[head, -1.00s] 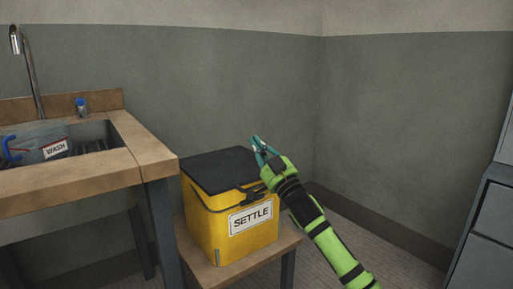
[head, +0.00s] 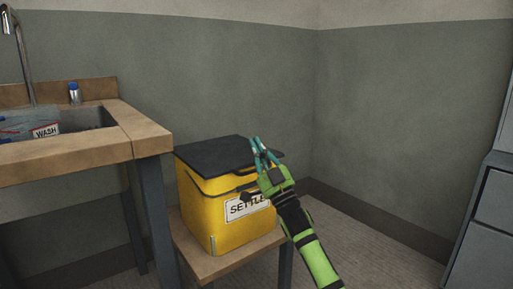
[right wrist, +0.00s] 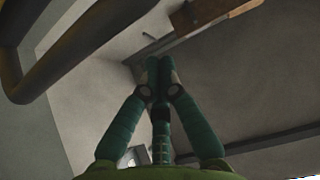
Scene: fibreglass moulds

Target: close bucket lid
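The yellow bucket (head: 205,215) is box-shaped, with a white SETTLE label. Its black lid (head: 212,153) lies over the top, nearly flat. I cannot tell whether it is fully seated. A dark latch piece (head: 243,194) shows on the front above the label. My right gripper (head: 258,145) is at the bucket's right front corner, its fingers pointing up in front of the lid's right part. It hides that edge and the end of the label; contact is unclear. In the right wrist view my right gripper (right wrist: 158,64) has its fingertips together with nothing between them. My left gripper is out of view.
The bucket stands on a low wooden stand (head: 222,264). A wooden sink bench (head: 148,143) is close on the left, with a WASH-labelled item (head: 40,128) in the basin. A grey cabinet (head: 490,220) is at far right. Floor between is clear.

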